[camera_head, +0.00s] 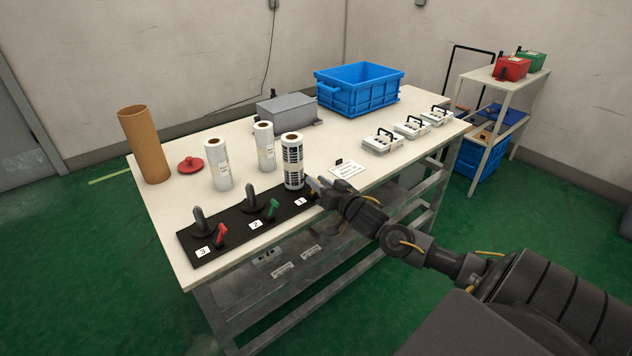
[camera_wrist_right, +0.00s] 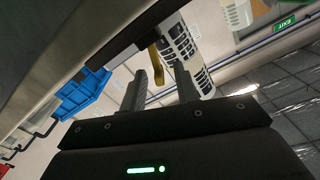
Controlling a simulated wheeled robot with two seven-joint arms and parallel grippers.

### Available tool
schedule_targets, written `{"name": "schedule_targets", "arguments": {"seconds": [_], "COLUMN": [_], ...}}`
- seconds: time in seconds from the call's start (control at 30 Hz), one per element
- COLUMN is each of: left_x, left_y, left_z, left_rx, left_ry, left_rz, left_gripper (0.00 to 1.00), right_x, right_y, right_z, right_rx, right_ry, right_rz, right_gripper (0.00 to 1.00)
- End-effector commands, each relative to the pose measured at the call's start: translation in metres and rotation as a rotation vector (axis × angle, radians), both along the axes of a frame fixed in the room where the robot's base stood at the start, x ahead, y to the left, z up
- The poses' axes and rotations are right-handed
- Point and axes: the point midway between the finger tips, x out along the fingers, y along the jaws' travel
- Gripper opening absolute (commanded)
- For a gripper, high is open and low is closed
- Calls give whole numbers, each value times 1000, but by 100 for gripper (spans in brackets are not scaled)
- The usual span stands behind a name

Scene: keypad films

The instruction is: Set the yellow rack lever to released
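The black rack (camera_head: 238,232) lies along the table's front edge, with number labels 3, 2 and 1. Its red lever (camera_head: 220,234) and green lever (camera_head: 271,209) stand tilted on it. The yellow lever (camera_wrist_right: 155,60) shows in the right wrist view; in the head view my right gripper mostly hides it. My right gripper (camera_head: 316,186) is at the rack's right end, beside a film roll with black print (camera_head: 293,165). In the wrist view its fingers (camera_wrist_right: 162,80) are apart, with the yellow lever showing between and beyond them. Contact cannot be told. My left gripper is out of view.
Two white rolls (camera_head: 218,165) (camera_head: 264,147) stand behind the rack. A brown tube (camera_head: 144,145), red lid (camera_head: 190,165), grey box (camera_head: 286,112), blue crate (camera_head: 357,90) and white cases (camera_head: 382,142) share the table (camera_head: 180,205). A small white sign (camera_head: 346,170) lies right of the gripper.

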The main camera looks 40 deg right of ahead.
Motion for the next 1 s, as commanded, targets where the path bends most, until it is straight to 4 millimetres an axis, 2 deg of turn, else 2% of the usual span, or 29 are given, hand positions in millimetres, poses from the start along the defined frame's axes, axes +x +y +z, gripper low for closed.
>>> {"name": "schedule_targets", "arguments": {"seconds": [0.2, 0.47, 0.7, 0.97, 1.0], "left_x": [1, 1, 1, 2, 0], "left_y": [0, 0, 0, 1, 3], "left_z": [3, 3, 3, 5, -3], "left_rx": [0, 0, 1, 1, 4], "left_ry": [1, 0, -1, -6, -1], "left_rz": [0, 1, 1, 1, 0], "left_gripper": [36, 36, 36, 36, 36], "right_x": [14, 14, 14, 14, 14], "right_y": [0, 0, 0, -1, -1], "right_z": [0, 0, 0, 1, 2], "right_rx": [0, 0, 0, 8, 16], "right_ry": [-1, 0, 0, 0, 0], "right_rz": [0, 0, 0, -1, -2], "right_gripper": [31, 31, 1, 0, 0]}}
